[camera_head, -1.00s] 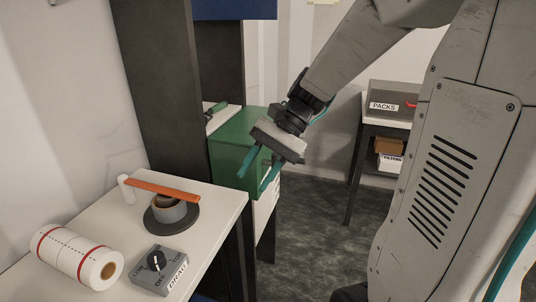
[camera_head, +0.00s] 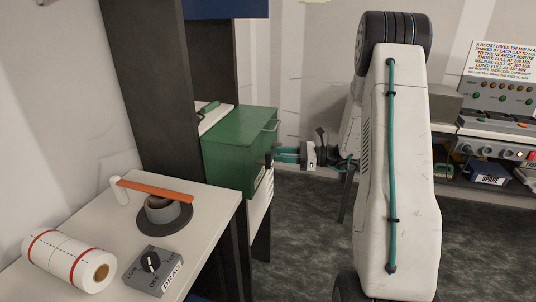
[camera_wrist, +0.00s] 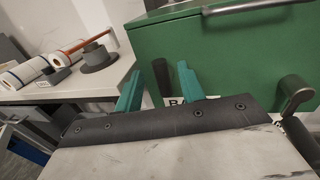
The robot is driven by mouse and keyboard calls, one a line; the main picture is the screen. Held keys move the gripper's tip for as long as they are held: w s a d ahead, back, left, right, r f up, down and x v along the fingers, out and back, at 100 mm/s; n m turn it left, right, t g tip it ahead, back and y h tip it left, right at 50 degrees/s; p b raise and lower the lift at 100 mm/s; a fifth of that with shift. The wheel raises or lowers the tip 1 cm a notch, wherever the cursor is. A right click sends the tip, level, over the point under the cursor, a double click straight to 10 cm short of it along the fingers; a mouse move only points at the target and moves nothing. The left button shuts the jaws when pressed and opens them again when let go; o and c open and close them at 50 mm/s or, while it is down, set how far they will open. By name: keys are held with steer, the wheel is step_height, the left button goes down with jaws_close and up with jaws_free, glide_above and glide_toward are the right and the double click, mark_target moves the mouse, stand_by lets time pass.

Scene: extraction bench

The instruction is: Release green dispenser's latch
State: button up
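The green dispenser (camera_head: 228,150) is a box with a lid and a bar handle (camera_head: 271,125), standing beyond the white bench. In the wrist view its green front (camera_wrist: 235,55) fills the upper right, with a partly hidden label. A grey metal lever (camera_wrist: 297,92), apparently the latch, sticks out at the right of that front. My gripper (camera_head: 286,155) has teal fingers pointing at this front. In the wrist view the gripper (camera_wrist: 160,90) is open, its fingers left of the lever and apart from it. A dark upright strip shows between the fingers; I cannot tell whether they touch anything.
The white bench (camera_head: 205,215) holds a paper roll (camera_head: 65,260), a grey dial box (camera_head: 155,270) and a round holder (camera_head: 165,215) with an orange strip. A dark post (camera_head: 150,90) stands behind. A control panel (camera_head: 495,150) is at right.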

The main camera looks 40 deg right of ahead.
mark_target(268, 152)
steer(key=x, duration=0.5)
jaws_close()
